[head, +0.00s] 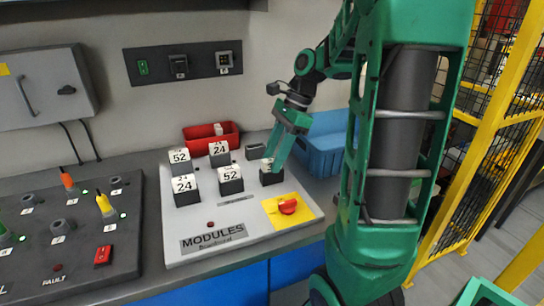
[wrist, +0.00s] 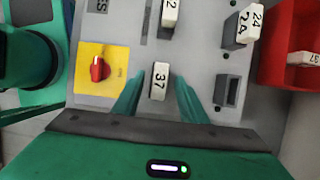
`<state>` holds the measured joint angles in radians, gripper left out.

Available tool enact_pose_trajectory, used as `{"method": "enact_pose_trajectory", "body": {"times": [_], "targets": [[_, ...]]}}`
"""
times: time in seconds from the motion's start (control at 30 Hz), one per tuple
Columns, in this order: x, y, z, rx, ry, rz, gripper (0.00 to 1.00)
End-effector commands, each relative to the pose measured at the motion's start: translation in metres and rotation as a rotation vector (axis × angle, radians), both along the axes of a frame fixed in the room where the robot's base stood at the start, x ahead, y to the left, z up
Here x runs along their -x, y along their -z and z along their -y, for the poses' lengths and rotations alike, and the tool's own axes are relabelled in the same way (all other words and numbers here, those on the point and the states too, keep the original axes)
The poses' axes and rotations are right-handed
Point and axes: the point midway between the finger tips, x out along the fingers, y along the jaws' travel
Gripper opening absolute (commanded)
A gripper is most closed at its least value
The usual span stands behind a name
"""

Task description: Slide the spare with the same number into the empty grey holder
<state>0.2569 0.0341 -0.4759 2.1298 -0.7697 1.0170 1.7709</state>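My gripper (head: 279,157) is over the panel's right side. In the wrist view its fingers (wrist: 162,92) are open, one on each side of a white-topped module marked 37 (wrist: 159,80), with a gap visible on both sides. That module's dark body (head: 271,178) shows below the fingers in the head view and appears to stand on the panel. An empty grey holder (wrist: 228,92) lies just right of the fingers in the wrist view; it also shows behind the gripper in the head view (head: 255,152). A white-topped spare (wrist: 302,58) lies in the red bin (head: 200,142), its label partly cut off.
Modules marked 52 (head: 230,185) and 24 (head: 184,188) stand in two rows on the grey panel (head: 205,220). A red switch on a yellow plate (head: 287,206) is near the front.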

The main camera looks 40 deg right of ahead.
Motion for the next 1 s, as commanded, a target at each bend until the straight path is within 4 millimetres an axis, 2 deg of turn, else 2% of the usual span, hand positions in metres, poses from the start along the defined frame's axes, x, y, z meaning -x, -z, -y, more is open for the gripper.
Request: {"method": "enact_pose_trajectory", "body": {"times": [0.03, 0.13, 0.17, 1.0], "targets": [[0.000, 0.000, 0.000, 0.000, 0.000, 0.000, 0.27], [0.000, 0.000, 0.000, 0.000, 0.000, 0.000, 0.03], [0.000, 0.000, 0.000, 0.000, 0.000, 0.000, 0.00], [0.000, -0.018, 0.000, -0.001, -0.001, 0.002, 0.00]]}}
